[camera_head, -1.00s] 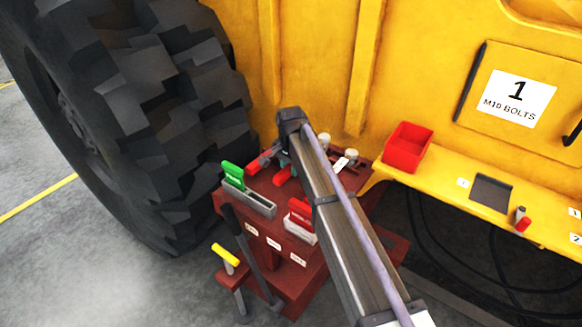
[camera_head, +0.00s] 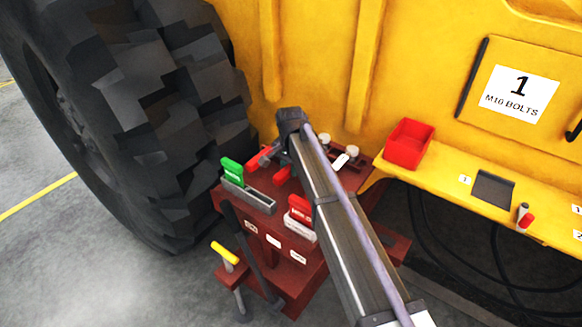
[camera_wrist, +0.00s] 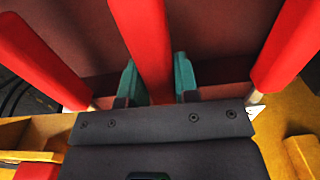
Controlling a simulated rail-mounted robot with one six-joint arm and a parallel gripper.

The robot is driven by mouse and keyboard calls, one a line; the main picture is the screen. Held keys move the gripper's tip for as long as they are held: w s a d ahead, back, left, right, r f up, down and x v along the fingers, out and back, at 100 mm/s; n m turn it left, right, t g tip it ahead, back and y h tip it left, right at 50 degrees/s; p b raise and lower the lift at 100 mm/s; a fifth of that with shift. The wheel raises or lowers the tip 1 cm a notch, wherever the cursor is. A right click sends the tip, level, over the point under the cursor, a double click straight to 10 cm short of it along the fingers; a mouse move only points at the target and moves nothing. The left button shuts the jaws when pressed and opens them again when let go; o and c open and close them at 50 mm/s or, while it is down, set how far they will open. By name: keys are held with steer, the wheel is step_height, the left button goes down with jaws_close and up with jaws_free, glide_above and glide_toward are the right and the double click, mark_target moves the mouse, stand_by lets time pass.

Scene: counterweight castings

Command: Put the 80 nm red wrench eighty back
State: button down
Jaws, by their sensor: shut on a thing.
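My gripper (camera_wrist: 158,82) has two teal fingers on either side of a red handle (camera_wrist: 146,40) in the wrist view, and it is shut on it. One red handle stands to the left (camera_wrist: 40,50) and another to the right (camera_wrist: 288,50), both apart from the fingers. No 80 Nm marking can be read on any of them. In the head view my arm reaches over the dark red cart (camera_head: 262,222) and largely hides my gripper. Red handles show beside the arm at the left (camera_head: 265,156) and just below it (camera_head: 283,174). The held handle's lower end is hidden.
On the cart, a green block (camera_head: 232,171) stands in a grey holder and a red block (camera_head: 300,206) in a pale one. A yellow-handled tool (camera_head: 225,253) hangs in front. A large tyre (camera_head: 150,110) is close at left. A red bin (camera_head: 408,144) sits on the yellow ledge.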

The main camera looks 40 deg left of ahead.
steer(key=shift+f, duration=0.2)
steer(key=c, duration=0.8)
jaws_free()
steer(key=shift+r, duration=0.1)
step_height(320, 180, up, 18)
steer(key=p, duration=1.7)
steer(key=shift+s, duration=0.1)
steer(key=shift+f, duration=0.2)
